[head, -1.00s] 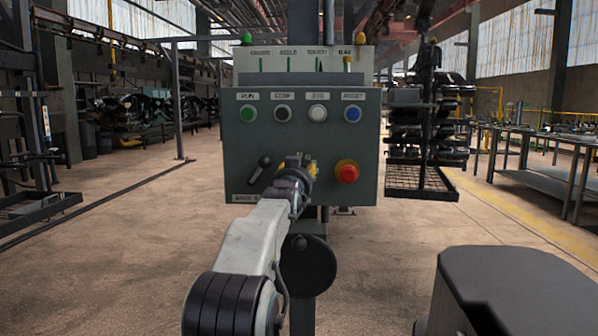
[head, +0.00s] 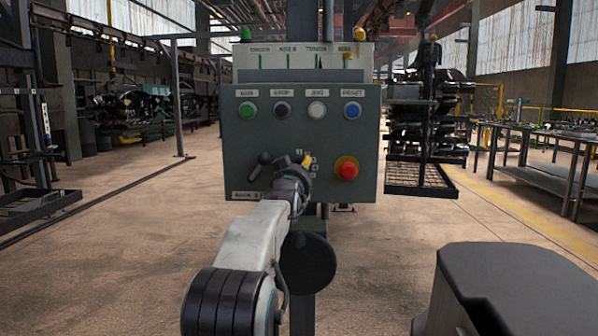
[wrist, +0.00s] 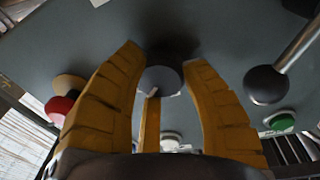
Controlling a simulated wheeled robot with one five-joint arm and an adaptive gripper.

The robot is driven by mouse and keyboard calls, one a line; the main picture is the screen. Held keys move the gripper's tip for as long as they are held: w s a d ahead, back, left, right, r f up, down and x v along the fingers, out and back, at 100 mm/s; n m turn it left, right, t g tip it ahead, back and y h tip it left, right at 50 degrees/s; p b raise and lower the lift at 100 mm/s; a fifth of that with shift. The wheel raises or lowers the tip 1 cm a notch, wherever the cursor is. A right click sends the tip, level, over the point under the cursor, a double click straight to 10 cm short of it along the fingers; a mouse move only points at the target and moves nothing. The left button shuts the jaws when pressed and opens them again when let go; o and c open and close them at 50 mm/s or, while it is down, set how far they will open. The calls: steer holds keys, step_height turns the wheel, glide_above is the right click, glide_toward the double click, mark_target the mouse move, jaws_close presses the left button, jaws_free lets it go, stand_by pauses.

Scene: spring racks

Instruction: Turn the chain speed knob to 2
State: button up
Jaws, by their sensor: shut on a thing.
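The chain speed knob (wrist: 163,84), a dark round knob with a small light mark at its edge, shows between the yellow fingers in the wrist view. My gripper (wrist: 165,62) is shut on it, with fingers on both sides and a third finger below it in the picture. In the head view my gripper (head: 304,168) is at the lower middle of the grey-green control panel (head: 235,145) and hides the knob. Small pale dial marks show beside a yellow finger, too small to read. I cannot tell which number the knob points to.
A black ball-ended lever (head: 264,159) is close left of my gripper, and a red stop button (head: 346,170) is to its right. Green (head: 247,110), black (head: 282,110), white (head: 317,110) and blue (head: 352,110) buttons line the panel above. A loaded rack (head: 420,178) hangs at right.

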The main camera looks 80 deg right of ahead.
steer(key=shift+w, duration=0.1)
steer(key=o, duration=1.2)
steer(key=shift+w+a+f, duration=0.1)
steer(key=shift+a+f, duration=0.1)
steer(key=shift+a, duration=2.8)
steer(key=shift+a+f, duration=0.2)
steer(key=shift+a, duration=2.75)
steer(key=shift+o, duration=0.3)
